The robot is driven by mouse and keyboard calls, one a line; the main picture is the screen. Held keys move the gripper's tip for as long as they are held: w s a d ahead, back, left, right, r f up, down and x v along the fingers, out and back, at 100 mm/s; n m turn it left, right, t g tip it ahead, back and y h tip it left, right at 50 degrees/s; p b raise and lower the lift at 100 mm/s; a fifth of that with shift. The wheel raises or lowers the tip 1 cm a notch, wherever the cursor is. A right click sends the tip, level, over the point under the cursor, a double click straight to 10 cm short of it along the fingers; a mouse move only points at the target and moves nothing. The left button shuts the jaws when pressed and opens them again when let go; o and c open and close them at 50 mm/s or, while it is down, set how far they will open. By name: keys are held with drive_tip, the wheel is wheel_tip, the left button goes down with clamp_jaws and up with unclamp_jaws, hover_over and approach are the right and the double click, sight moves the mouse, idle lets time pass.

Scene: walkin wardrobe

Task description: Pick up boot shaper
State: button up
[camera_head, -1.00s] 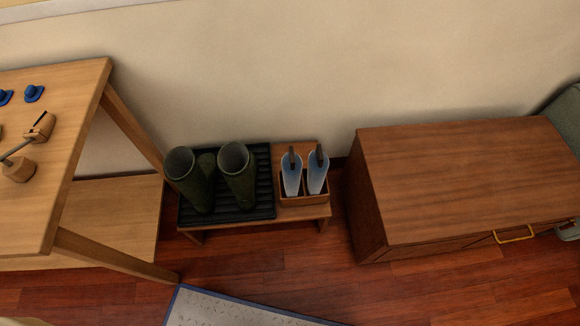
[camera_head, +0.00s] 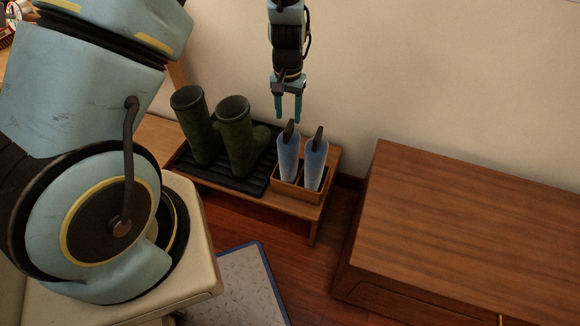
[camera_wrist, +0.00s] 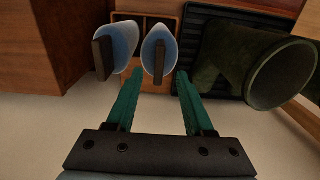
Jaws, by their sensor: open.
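Two translucent blue-white boot shapers with dark handles stand upright in a wooden box (camera_head: 284,187) on a low bench. In the head view, the left shaper (camera_head: 287,160) is nearer the boots and the right shaper (camera_head: 315,167) is beside it. My gripper (camera_head: 288,112) is open and empty, with teal fingers pointing down just above the left shaper's handle. In the wrist view, my gripper (camera_wrist: 155,85) has one shaper (camera_wrist: 158,50) just beyond and between its fingertips. The other shaper (camera_wrist: 118,48) is to the left, outside the fingers.
Green boots (camera_head: 238,140) stand on a black ribbed tray (camera_head: 225,180) beside the box; one (camera_wrist: 270,75) is close to my gripper's right side in the wrist view. A wooden cabinet (camera_head: 460,230) stands right. The wall is behind my gripper.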

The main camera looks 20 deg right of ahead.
sight(289, 125)
drive_tip(key=shift+d+f, duration=0.1)
drive_tip(key=shift+f, duration=3.25)
clamp_jaws()
